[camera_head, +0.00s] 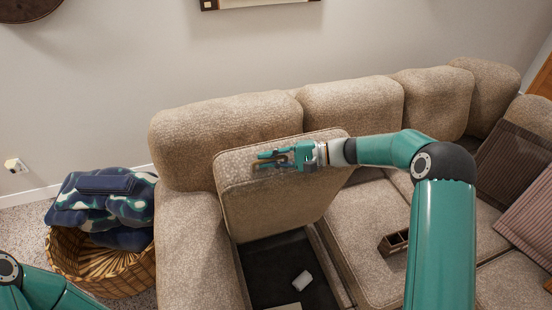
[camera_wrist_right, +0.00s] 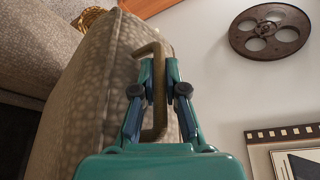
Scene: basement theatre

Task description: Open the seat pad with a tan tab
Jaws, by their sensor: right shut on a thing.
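The seat pad (camera_head: 270,205) at the left end of the sofa is tilted up steeply, with its top edge near the backrest. The tan tab (camera_wrist_right: 155,125) is a loop on the pad's edge, and its far end meets the pad. My right gripper (camera_head: 268,160) is at the raised edge of the pad. In the right wrist view its fingers (camera_wrist_right: 160,80) are closed around the tab's bar. Under the pad a dark storage space (camera_head: 270,265) is open, with a small white item (camera_head: 302,280) in it. My left gripper is out of view.
A brown wooden caddy (camera_head: 393,243) rests on the neighbouring seat (camera_head: 365,225). Striped cushions (camera_head: 515,165) lie at the right. A wicker basket (camera_head: 75,262) with a blue patterned blanket (camera_head: 100,205) stands left of the armrest (camera_head: 195,250). A wall is behind the sofa.

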